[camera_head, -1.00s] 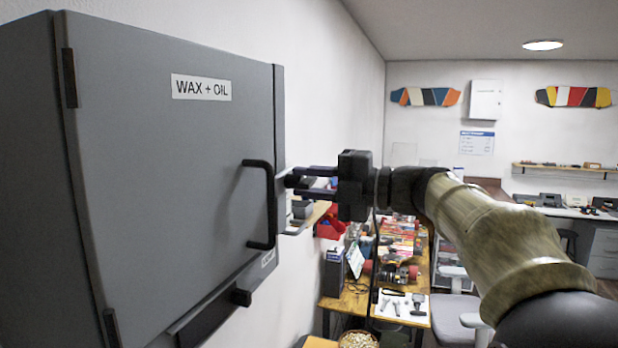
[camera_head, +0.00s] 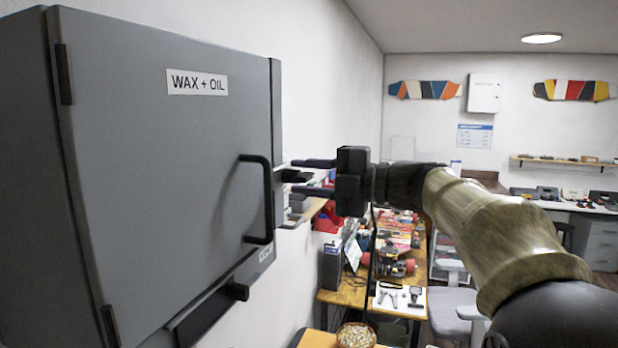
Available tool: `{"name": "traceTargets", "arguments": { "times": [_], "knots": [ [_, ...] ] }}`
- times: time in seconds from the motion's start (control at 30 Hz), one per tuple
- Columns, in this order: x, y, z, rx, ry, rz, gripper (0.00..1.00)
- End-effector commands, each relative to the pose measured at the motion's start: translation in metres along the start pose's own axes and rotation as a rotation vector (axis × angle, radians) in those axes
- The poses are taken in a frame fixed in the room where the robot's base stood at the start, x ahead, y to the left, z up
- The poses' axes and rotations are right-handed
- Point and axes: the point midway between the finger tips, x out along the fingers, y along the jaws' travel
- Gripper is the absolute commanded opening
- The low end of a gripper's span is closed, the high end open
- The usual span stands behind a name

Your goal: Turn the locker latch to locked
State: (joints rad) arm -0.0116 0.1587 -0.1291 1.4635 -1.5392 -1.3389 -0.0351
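The grey locker (camera_head: 150,130) labelled "WAX + OIL" fills the left side, its door shut or nearly so. A black bar handle (camera_head: 268,200) stands on the door near its right edge. A small dark latch (camera_head: 296,175) sticks out just past that edge and looks roughly horizontal. My gripper (camera_head: 297,176) comes in from the right, with one finger above the latch and one below. The fingers are apart and a gap shows around the latch; whether either touches it I cannot tell. The latch's base is hidden by the door edge.
A small white label (camera_head: 266,252) sits low by the door edge, and a black block (camera_head: 237,292) juts out below. A cluttered wooden workbench (camera_head: 345,296) stands behind and below my gripper. A grey chair (camera_head: 452,305) is to its right.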

Motion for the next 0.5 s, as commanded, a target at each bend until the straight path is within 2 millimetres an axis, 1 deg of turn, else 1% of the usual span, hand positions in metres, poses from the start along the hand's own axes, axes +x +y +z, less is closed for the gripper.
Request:
{"name": "traceTargets", "arguments": {
  "times": [0.17, 0.27, 0.37, 0.5],
  "knots": [
    [-0.007, -0.001, 0.000, -0.001, -0.001, 0.001, 0.31],
    [-0.018, -0.002, 0.001, -0.003, -0.003, 0.001, 0.31],
    [-0.036, -0.003, 0.001, -0.003, -0.004, 0.001, 0.31],
    [-0.064, -0.004, 0.001, -0.004, -0.004, 0.001, 0.31]
  ]
}}
